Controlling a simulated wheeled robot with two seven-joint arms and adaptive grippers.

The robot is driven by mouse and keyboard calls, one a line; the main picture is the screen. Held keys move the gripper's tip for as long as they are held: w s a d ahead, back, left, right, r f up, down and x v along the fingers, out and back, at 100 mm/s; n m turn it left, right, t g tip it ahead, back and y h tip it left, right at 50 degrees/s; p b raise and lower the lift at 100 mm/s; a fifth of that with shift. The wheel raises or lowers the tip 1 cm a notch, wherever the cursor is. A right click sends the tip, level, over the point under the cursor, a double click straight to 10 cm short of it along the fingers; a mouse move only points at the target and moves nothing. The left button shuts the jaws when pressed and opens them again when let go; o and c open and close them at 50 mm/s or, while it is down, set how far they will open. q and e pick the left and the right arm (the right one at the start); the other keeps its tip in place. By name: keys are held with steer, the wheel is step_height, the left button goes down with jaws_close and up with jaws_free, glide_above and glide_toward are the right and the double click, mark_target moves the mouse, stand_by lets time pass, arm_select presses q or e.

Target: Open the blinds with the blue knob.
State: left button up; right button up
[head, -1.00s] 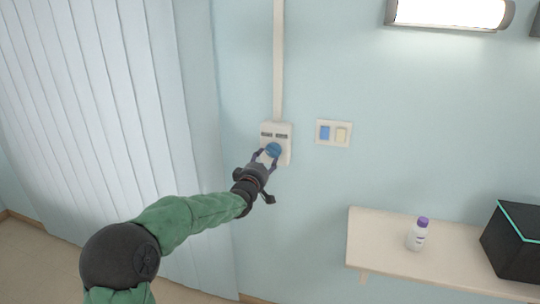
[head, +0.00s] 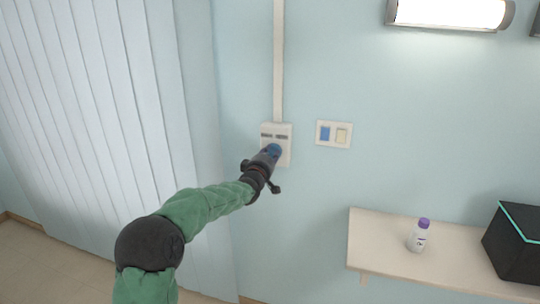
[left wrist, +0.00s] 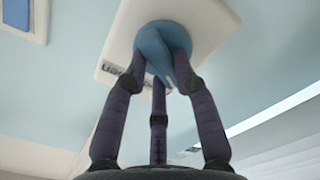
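The blue knob (head: 275,149) sits on a white wall control box (head: 284,132) with two dark labels above it. My left gripper (head: 270,156) reaches it from the lower left. In the left wrist view the fingers of my left gripper (left wrist: 163,65) press around the blue knob (left wrist: 158,40), with a finger on either side of its raised ridge. They look shut on it. The vertical blinds (head: 95,110) at the left hang as broad, pale slats side by side, with no window showing between them. My right gripper is not in view.
A switch plate (head: 334,143) with a blue and a cream switch is right of the box; part of it shows in the left wrist view (left wrist: 22,30). A shelf (head: 375,240) below right holds a bottle (head: 419,237) and a black box (head: 515,245).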

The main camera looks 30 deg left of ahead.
arm_select(q)
jaws_close()
steer(key=m+b, duration=0.1)
steer(key=m, duration=0.3)
steer(key=shift+d+m, duration=0.15)
steer(key=shift+m, duration=0.15)
steer(key=m, duration=0.2)
steer(key=shift+d+m, duration=0.1)
steer(key=shift+m, duration=0.3)
steer(key=m, duration=0.3)
steer(key=shift+w+d+m, duration=0.1)
steer(key=shift+m, duration=0.2)
steer(key=m+p, duration=0.1)
steer(key=m, duration=0.5)
steer(key=shift+d+f, duration=0.1)
steer(key=shift+f, duration=0.05)
steer(key=m, duration=0.2)
steer(key=m+p, duration=0.1)
steer(key=m, duration=0.3)
steer(key=shift+f+m, duration=0.25)
steer(key=shift+m, duration=0.45)
